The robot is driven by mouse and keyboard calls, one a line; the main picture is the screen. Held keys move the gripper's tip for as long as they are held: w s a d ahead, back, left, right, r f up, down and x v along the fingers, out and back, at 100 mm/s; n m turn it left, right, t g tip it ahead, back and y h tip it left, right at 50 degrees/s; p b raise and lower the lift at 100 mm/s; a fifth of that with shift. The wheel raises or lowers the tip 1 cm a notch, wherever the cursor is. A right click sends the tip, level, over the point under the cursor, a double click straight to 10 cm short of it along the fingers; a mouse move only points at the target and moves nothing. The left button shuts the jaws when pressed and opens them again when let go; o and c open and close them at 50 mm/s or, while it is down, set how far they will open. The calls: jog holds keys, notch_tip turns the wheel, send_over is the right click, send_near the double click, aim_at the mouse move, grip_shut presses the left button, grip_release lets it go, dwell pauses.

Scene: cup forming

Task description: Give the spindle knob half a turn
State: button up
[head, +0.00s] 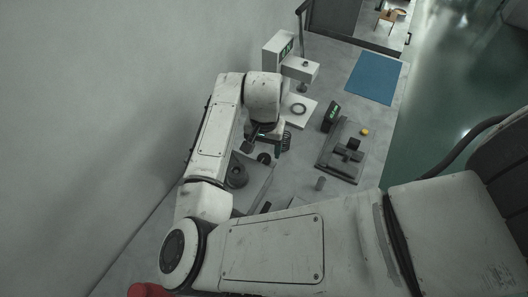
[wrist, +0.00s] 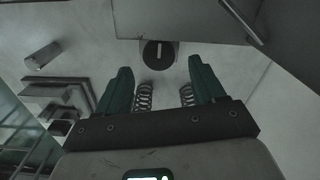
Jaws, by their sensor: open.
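The spindle knob (wrist: 158,54) looks like a dark round disc with a pale straight mark across its face. In the wrist view it lies just beyond the fingertips, near the middle between them. In the head view a dark round knob (head: 263,157) shows just below my gripper (head: 269,145), partly crowded by it. My gripper (wrist: 159,67) is open, with its two green fingers spread apart and nothing between them. A gap to the knob seems to remain, but its depth is hard to judge. My arm hides part of the bench in the head view.
A grey plate with a dark ring-shaped part (head: 237,176) stands left of the knob. A white press-like stand (head: 299,108), a dark fixture (head: 347,157), a small yellow piece (head: 365,132) and a blue mat (head: 376,78) are farther right. A grey cylinder (head: 320,184) stands nearby.

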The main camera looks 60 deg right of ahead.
aim_at(264, 156)
jog(key=shift+f, duration=1.8)
jog(key=shift+c, duration=0.4)
jog(key=c, duration=1)
jog(key=shift+r+n+p, duration=0.15)
jog(key=shift+n+p, duration=0.45)
jog(key=shift+p, duration=0.1)
jog(key=o, duration=1.1)
notch_tip(264, 156, up, 11)
jog(key=shift+f+b, duration=0.2)
jog(key=shift+b, duration=0.25)
